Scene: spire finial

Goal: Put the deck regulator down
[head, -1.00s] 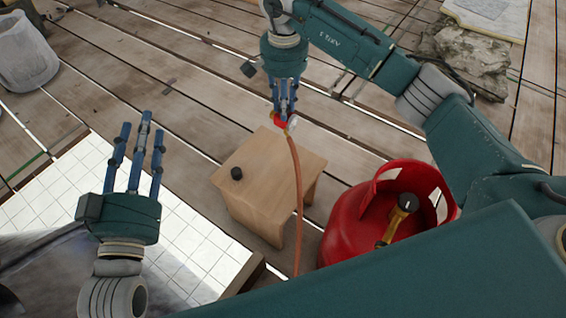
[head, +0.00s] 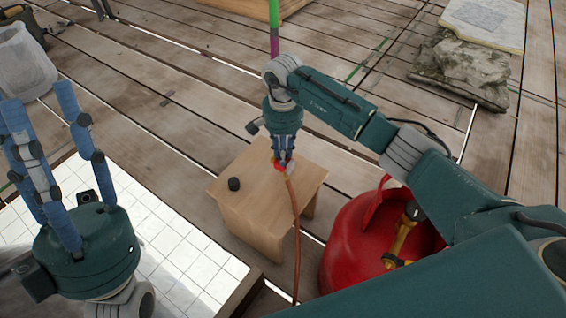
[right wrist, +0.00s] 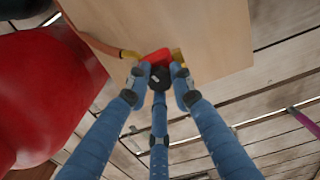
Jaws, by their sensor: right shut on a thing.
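The deck regulator (head: 281,167) is a small red body with a brass fitting and an orange hose (head: 297,235). My right gripper (head: 284,160) is shut on it, pointing down, over the back part of a small wooden stool (head: 245,190). In the right wrist view the red regulator (right wrist: 157,57) sits between the fingertips, near an edge of the stool top (right wrist: 210,35). I cannot tell whether it touches the wood. My left gripper (head: 38,105) is open and empty at the left, fingers pointing up.
A black knob-like piece (head: 234,184) is on the stool top. A red gas cylinder (head: 345,250) with a yellow-and-black valve (head: 403,235) stands right of the stool. A grey bucket (head: 25,60) is at far left. Plank floor has gaps.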

